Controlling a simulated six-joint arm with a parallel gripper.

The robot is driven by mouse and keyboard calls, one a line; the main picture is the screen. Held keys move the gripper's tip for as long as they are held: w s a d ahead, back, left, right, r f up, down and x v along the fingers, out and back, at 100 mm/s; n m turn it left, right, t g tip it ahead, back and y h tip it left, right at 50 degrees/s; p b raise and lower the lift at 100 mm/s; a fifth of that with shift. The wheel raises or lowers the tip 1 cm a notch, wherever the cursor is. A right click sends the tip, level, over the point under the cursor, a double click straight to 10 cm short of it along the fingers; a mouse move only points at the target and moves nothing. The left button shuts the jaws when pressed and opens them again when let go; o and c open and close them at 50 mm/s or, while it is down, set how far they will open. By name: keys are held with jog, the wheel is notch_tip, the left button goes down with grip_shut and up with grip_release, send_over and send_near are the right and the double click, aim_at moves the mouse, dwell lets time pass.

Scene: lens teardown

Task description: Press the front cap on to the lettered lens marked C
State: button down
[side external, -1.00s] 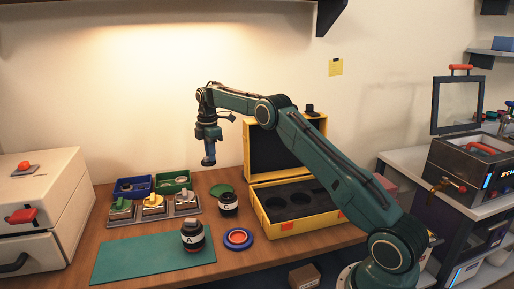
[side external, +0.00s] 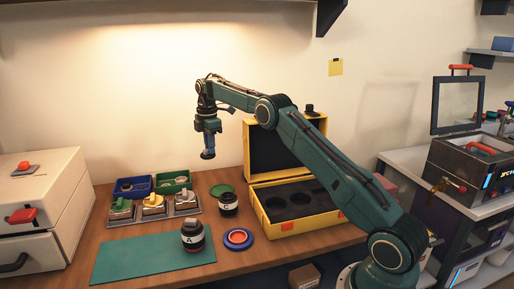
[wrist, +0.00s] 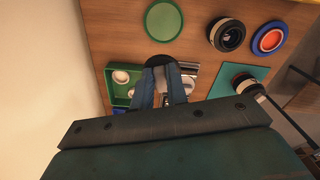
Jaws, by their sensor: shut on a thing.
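My gripper (side external: 208,145) is high above the bench, over its back left part. Its blue fingers (wrist: 161,88) are shut on a dark round cap (wrist: 160,61), whose edge shows past the fingertips in the wrist view; in the side view it is a dark piece (side external: 208,155) below the fingers. A black lens with a white lettered band (side external: 228,204) stands upright on the wood; its letter is too small to read surely. Its glass faces up, uncovered, in the wrist view (wrist: 231,37). Another black lens, marked A (side external: 192,239), stands on the green mat (side external: 130,262).
A green disc (side external: 221,189) and a blue disc with a red centre (side external: 238,238) lie beside the lettered lens. An open yellow case (side external: 300,225) stands right. Blue (side external: 131,187) and green (side external: 172,182) bins and a tray with several clamp-like pieces (side external: 152,213) are left.

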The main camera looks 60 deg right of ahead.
jog(key=shift+s, duration=0.1)
jog(key=s+a+m, duration=0.1)
jog(key=s+a, duration=0.2)
jog(key=s, duration=0.3)
jog(key=s+a+f+m, duration=0.1)
jog(key=s+a, duration=0.2)
jog(key=s, duration=0.3)
jog(key=shift+a+f, duration=0.15)
jog(key=shift+a, duration=0.15)
dwell(0.3)
jog(key=shift+f, duration=0.15)
jog(key=shift+f, duration=3.05)
jog(key=shift+f, duration=0.2)
dwell(0.5)
jog(key=c, duration=0.8)
grip_release()
jog(key=shift+c, duration=0.2)
jog(key=shift+r, duration=0.2)
